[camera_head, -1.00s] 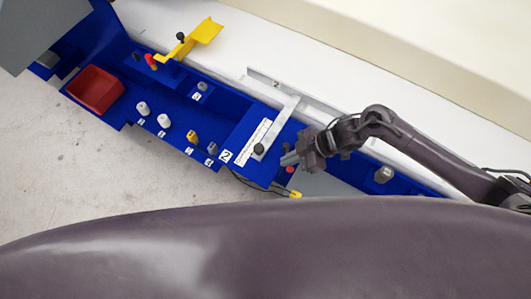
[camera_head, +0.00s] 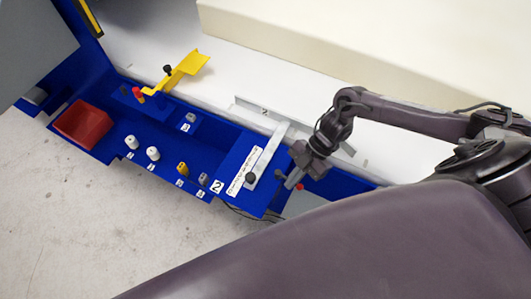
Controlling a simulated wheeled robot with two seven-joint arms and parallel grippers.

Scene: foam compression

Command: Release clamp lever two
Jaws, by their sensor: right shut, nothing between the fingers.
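The grey clamp lever two (camera_head: 265,157) is a flat bar with a dark round knob (camera_head: 250,177) at its near end. It lies slanted across the blue panel beside a white printed strip and a "2" label (camera_head: 217,186). Its far end meets a grey rail (camera_head: 290,122) also marked 2. My right gripper (camera_head: 289,184) is shut and empty, just right of the knob, with a small gap seen between them in this view. My left gripper is out of view.
A yellow lever (camera_head: 180,72) with a dark knob stands at the back left. A red bin (camera_head: 82,124), two white knobs (camera_head: 142,147) and small yellow and grey pieces sit along the blue bench (camera_head: 120,150). A red button (camera_head: 299,187) is beside my right gripper.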

